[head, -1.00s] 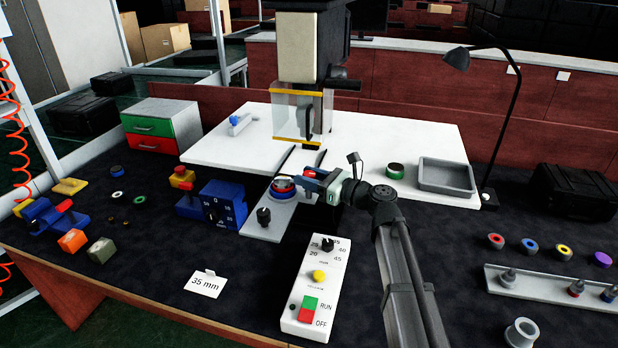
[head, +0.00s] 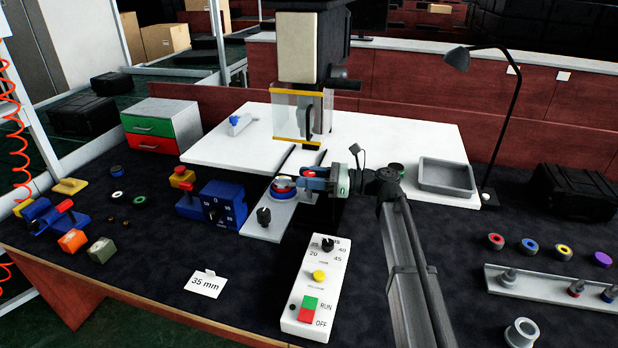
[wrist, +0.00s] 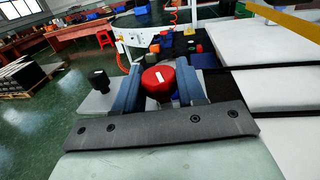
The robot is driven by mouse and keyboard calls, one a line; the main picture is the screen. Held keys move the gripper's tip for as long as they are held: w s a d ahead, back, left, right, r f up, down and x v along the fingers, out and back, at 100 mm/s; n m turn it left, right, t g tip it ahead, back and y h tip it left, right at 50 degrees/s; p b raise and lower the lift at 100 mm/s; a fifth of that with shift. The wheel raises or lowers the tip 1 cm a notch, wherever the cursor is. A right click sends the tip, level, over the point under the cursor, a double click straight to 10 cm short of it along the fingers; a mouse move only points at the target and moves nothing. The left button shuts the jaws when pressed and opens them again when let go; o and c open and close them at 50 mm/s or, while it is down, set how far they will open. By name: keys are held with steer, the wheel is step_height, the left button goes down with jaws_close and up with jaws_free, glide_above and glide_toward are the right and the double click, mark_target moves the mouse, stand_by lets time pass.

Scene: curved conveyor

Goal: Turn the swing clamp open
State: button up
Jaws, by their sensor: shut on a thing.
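The swing clamp sits on a light grey plate (head: 262,225) at the front of the white table. Beside my gripper on that plate is a round red and blue part (head: 283,192) with a pale top. My gripper (head: 305,173) reaches in from the right with its blue fingers level over the plate. In the wrist view the two blue fingers are shut on a red rounded knob (wrist: 158,80) with a white mark, which I take as the clamp's handle. The clamp's arm is mostly hidden by the fingers and the knob.
A black knob (head: 263,216) stands at the plate's front. A blue block with a dial (head: 223,205) is to the left. The white control box (head: 316,285) is in front. The machine head with its clear guard (head: 300,115) hangs behind. A grey tray (head: 446,188) lies right.

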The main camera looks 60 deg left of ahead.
mark_target(309, 173)
steer(key=n+g+h, duration=0.1)
steer(key=h, duration=0.1)
steer(key=n+g+h, duration=0.1)
steer(key=n+h, duration=0.1)
steer(key=shift+w+a+g+h, duration=0.1)
steer(key=shift+a+g+h, duration=0.1)
steer(key=shift+g+h, duration=0.1)
steer(key=shift+d+n+g+h, duration=0.15)
steer(key=shift+n+g+h, duration=0.25)
steer(key=shift+n+h, duration=1.1)
steer(key=shift+d+h, duration=0.1)
steer(key=shift+h, duration=0.4)
steer(key=o, duration=0.9)
steer(key=shift+o, duration=0.2)
step_height(309, 173, up, 10)
